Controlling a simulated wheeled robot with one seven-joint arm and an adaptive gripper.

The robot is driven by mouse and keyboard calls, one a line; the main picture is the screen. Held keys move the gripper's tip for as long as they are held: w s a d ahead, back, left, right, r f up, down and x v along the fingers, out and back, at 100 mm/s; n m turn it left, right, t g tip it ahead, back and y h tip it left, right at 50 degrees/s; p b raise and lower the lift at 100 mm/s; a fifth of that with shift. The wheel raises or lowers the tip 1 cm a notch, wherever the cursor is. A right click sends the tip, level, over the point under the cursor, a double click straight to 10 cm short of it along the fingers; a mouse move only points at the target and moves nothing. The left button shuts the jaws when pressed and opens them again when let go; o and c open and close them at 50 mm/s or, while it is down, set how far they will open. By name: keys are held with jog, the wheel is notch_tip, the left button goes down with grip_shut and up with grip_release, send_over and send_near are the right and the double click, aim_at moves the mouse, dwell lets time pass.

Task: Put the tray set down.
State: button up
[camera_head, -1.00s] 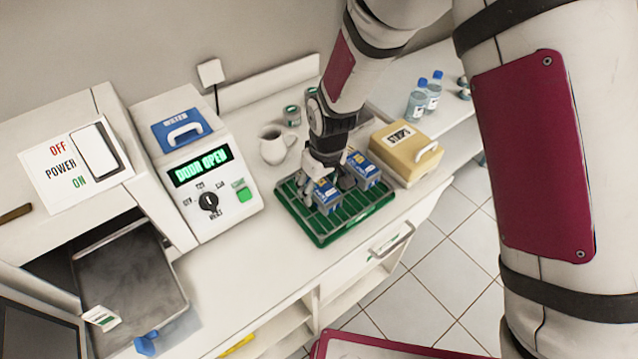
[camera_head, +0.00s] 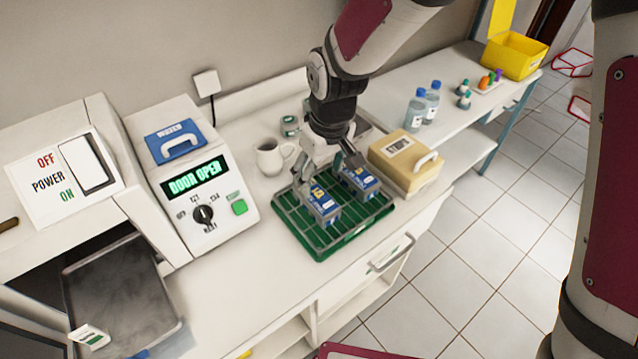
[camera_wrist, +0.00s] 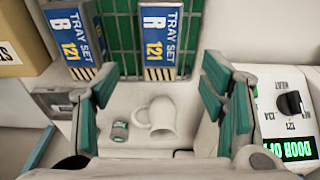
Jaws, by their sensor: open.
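Two blue-and-grey tray sets stand on a green slotted rack (camera_head: 345,236) on the counter. The front-left tray set (camera_head: 322,204) shows in the wrist view (camera_wrist: 165,38), its label reading "TRAY SET R 121". The other tray set (camera_head: 359,181) stands to its right and also shows at the upper left of the wrist view (camera_wrist: 75,38). My gripper (camera_head: 330,170) is open over the rack, its fingers spread and empty. In the wrist view its green-padded fingers (camera_wrist: 160,100) flank the gap below the R tray set, apart from it.
A steriliser reading "DOOR OPEN" (camera_head: 196,180) stands left, with a metal tray (camera_head: 120,290) out of its opening. A white mug (camera_head: 272,157) and small tin (camera_head: 289,126) sit behind the rack. A beige "STRIPS" box (camera_head: 405,160) stands close to its right. Counter front-left is bare.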

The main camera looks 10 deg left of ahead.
jog(key=shift+s+d+r, duration=0.1)
jog(key=shift+s+r, duration=0.05)
jog(key=shift+r, duration=1.05)
jog(key=s+d+r+m+t, duration=0.2)
jog(key=s+d+r+m, duration=0.15)
jog(key=d+r, duration=1.15)
jog(key=s+d+r+m+t, duration=0.1)
jog(key=s+d+r+m, duration=0.1)
jog(key=s+d, duration=0.4)
jog(key=s+d+r+m+t+h, duration=0.1)
jog(key=s+d+r+m, duration=0.2)
jog(key=s+d, duration=0.3)
jog(key=shift+s+d+m, duration=0.2)
jog(key=shift+s+m, duration=0.15)
jog(key=shift+m, duration=0.2)
